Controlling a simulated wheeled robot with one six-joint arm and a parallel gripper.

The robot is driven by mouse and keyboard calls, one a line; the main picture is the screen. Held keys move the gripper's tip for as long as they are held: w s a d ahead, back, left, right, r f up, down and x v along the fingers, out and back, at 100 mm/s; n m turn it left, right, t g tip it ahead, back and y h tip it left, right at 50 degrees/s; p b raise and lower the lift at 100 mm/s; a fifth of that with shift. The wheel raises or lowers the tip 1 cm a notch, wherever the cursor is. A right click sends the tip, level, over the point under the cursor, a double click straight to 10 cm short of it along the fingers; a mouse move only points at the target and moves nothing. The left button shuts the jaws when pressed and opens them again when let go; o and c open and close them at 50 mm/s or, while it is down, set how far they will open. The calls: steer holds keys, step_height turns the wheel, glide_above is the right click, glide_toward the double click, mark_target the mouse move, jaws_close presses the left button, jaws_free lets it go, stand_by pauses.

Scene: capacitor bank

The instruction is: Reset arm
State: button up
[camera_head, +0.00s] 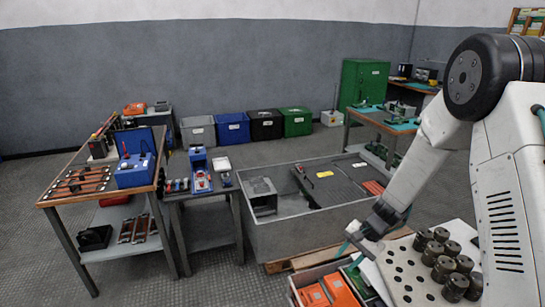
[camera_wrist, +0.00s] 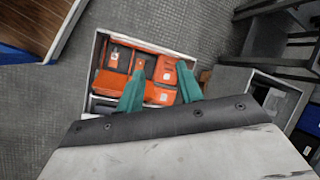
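My gripper (camera_head: 350,246) is at the lower right in the head view, at the end of my bent arm, pointing down beside a crate of orange items (camera_head: 325,292). In the wrist view, the two teal fingers of my gripper (camera_wrist: 158,82) stand apart with nothing visible held between them. Behind the fingertips lies the light-rimmed crate (camera_wrist: 95,62) with orange items (camera_wrist: 122,60) inside. The fingers partly cover the crate, and I cannot tell their height above it.
A perforated white board (camera_head: 400,272) with several metal cylinders (camera_head: 442,258) is close to my gripper. A large grey tank (camera_head: 290,240) stands behind. A workbench (camera_head: 62,202) is at left, a green cabinet (camera_head: 362,82) at the back. Floor (camera_head: 130,280) is clear at lower left.

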steer(key=s+r+n, duration=0.2)
steer(key=s+r, duration=0.2)
steer(key=r, duration=0.3)
steer(key=s+r+n+h, duration=0.1)
steer(key=s+r, duration=0.2)
steer(key=r, duration=0.5)
steer(key=s+r+n, duration=0.2)
steer(key=s+r, duration=0.2)
steer(key=r, duration=0.3)
steer(key=s+d+r+n+h, duration=0.1)
steer(key=s+r, duration=0.2)
steer(key=s, duration=0.4)
steer(key=s+d+r+n+t+h, duration=0.1)
steer(key=s+r+h, duration=0.1)
steer(key=s, duration=0.5)
steer(key=s+d+r+n+h, duration=0.1)
steer(key=s+d+r, duration=0.1)
steer(key=s+r, duration=0.2)
steer(key=s, duration=0.3)
steer(key=shift+r, duration=0.35)
steer(key=shift+w+t, duration=0.1)
steer(key=shift+t, duration=0.2)
